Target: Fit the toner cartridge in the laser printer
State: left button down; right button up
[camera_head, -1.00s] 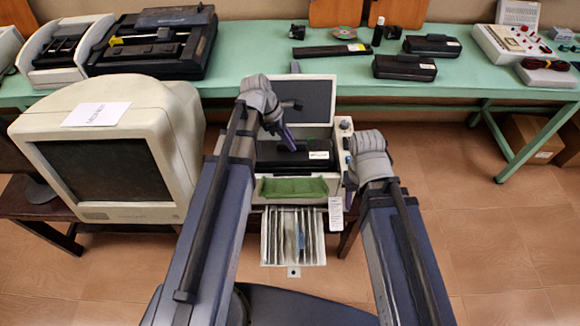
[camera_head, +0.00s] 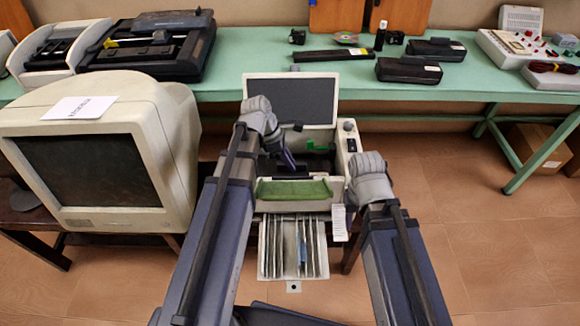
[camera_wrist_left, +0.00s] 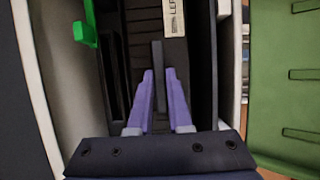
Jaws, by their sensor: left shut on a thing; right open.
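The printer (camera_head: 340,165) stands in the middle with its dark-panelled lid (camera_head: 290,98) raised and its green-lined front flap (camera_head: 293,190) folded down. My left gripper (camera_head: 288,160) reaches into its bay. In the left wrist view the purple fingers (camera_wrist_left: 160,95) are shut on the upright grip of the black toner cartridge (camera_wrist_left: 142,52), which has a white label. The cartridge sits down between the bay walls; whether it is fully seated cannot be told. A green lever (camera_wrist_left: 84,30) shows beside it. My right gripper (camera_head: 352,210) is at the printer's right side; its fingertips are mostly hidden.
A big beige monitor (camera_head: 150,110) stands close on the left. Two black cartridge-like units (camera_head: 408,70) (camera_head: 436,48) and a long black bar (camera_head: 330,53) lie on the green bench (camera_head: 460,88). A slotted tray (camera_head: 270,250) juts out below the flap.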

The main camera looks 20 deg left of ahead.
pick_arm(q)
jog(key=shift+f, duration=0.25)
jog(key=c, duration=0.8)
grip_release()
jog(key=shift+c, duration=0.2)
jog(key=shift+r, duration=0.15)
jog(key=shift+r+p, duration=0.4)
jog(key=shift+r, duration=0.1)
jog(key=p+v, duration=1)
jog(key=v, duration=0.1)
jog(key=shift+a, duration=0.25)
